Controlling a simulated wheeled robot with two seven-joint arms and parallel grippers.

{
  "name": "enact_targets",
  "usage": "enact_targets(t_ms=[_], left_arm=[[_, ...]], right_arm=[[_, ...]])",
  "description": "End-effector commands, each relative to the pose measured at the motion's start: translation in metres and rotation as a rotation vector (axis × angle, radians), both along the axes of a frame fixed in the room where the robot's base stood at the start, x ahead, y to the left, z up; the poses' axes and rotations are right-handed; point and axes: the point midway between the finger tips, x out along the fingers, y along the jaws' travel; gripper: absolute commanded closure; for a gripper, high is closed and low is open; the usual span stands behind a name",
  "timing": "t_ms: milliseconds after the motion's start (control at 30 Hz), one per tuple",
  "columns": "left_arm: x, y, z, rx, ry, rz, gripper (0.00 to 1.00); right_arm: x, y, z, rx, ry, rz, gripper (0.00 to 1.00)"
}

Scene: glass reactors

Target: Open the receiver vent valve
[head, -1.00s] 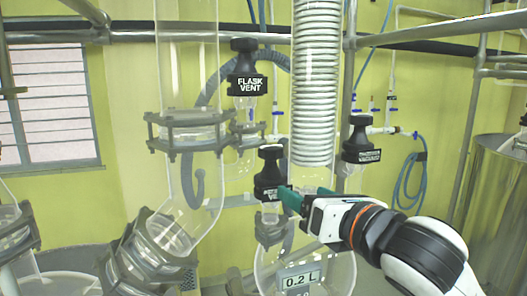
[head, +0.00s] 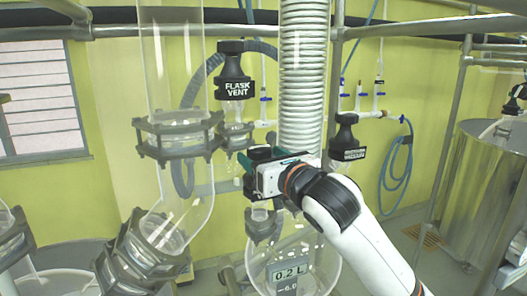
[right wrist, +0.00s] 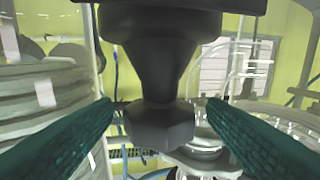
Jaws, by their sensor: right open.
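A black valve (head: 250,192), in the place of the receiver vent, stands left of the coiled glass column in the head view. My right gripper (head: 258,160) is in front of it and hides most of it, including its label. In the right wrist view the black valve body (right wrist: 165,60) fills the middle, with a faceted knob at its lower end. The green fingers of my right gripper (right wrist: 160,108) are open, one on each side of that knob, with gaps visible. My left gripper is out of view.
The flask vent valve (head: 234,75) is just above and left of my right gripper. Another black valve (head: 346,140) is to the right. The coiled column (head: 303,80) rises close behind the gripper, and a glass tube with a clamp (head: 178,135) stands left. The receiver flask (head: 320,262) is below.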

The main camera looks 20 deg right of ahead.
Motion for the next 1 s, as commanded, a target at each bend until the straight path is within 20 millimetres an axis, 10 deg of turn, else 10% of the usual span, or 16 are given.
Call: enact_targets(t_ms=[300, 600, 1000], left_arm=[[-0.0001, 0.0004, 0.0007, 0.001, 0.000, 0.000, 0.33], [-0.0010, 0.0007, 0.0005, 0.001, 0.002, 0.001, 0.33], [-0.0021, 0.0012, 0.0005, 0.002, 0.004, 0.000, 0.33]], right_arm=[[0.0027, 0.0005, -0.0009, -0.001, 0.001, 0.000, 0.33], [0.0025, 0.0004, -0.0007, 0.000, 0.001, 0.000, 0.78], [0.0040, -0.0026, 0.0012, -0.016, -0.008, 0.131, 0.78]])
